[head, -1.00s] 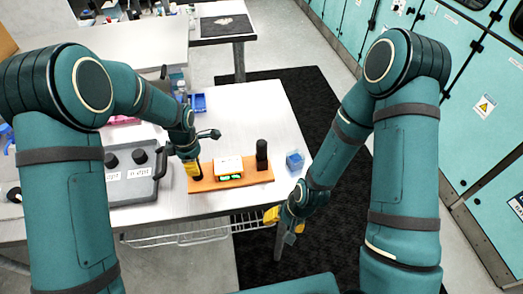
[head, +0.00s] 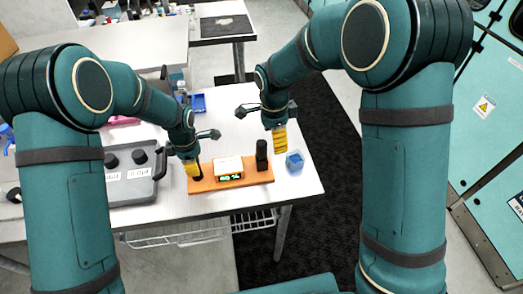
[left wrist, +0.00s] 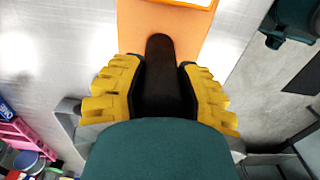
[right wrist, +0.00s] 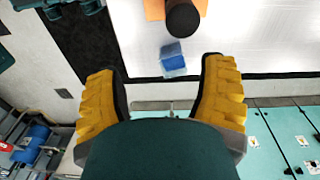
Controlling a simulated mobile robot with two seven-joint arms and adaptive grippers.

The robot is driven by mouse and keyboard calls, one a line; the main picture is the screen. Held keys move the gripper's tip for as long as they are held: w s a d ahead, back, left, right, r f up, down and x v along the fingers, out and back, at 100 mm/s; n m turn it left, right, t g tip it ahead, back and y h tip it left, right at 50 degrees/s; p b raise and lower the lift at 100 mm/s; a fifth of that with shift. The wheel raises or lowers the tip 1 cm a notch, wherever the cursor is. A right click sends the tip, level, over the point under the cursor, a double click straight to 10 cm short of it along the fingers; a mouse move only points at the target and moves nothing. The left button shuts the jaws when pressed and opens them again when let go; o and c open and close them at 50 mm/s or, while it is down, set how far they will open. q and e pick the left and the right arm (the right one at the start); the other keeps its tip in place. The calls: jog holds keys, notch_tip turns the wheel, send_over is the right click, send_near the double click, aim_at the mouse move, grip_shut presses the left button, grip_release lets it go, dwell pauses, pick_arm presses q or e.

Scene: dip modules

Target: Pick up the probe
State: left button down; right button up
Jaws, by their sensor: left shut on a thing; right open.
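An orange board (head: 240,183) lies near the table's front edge and carries a white meter (head: 228,166) with a lit green display. A black upright post (head: 262,158), possibly the probe, stands on its right end; it also shows in the right wrist view (right wrist: 183,18). My left gripper (head: 194,170) is shut on a dark rod (left wrist: 160,75) at the board's left end. Whether the rod is lifted I cannot tell. My right gripper (head: 281,150) is open and empty, pointing down just right of the black post, apart from it in the right wrist view.
A small blue box (head: 295,160) sits right of the board, close to my right gripper. A grey case (head: 130,178) with black knobs stands at the left. A blue tray (head: 198,103) lies farther back. The white table (head: 245,120) is clear behind the meter.

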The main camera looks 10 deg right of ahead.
aim_at(262, 151)
jog(key=shift+m+y, duration=0.3)
jog(key=a+r, duration=0.1)
jog(key=w+a+r, duration=0.1)
jog(key=r, duration=0.1)
jog(key=shift+w+a, duration=0.3)
jog(key=shift+a, duration=0.1)
jog(key=shift+a+f, duration=0.15)
notch_tip(262, 151, down, 6)
jog(key=shift+w+r, duration=0.1)
jog(key=shift+r, duration=0.05)
jog(key=shift+w+a+f, duration=0.1)
jog(key=shift+w+f, duration=0.05)
jog(key=shift+f, duration=1.2)
jog(key=shift+w+f, duration=0.1)
jog(key=shift+f, duration=1.25)
grip_shut()
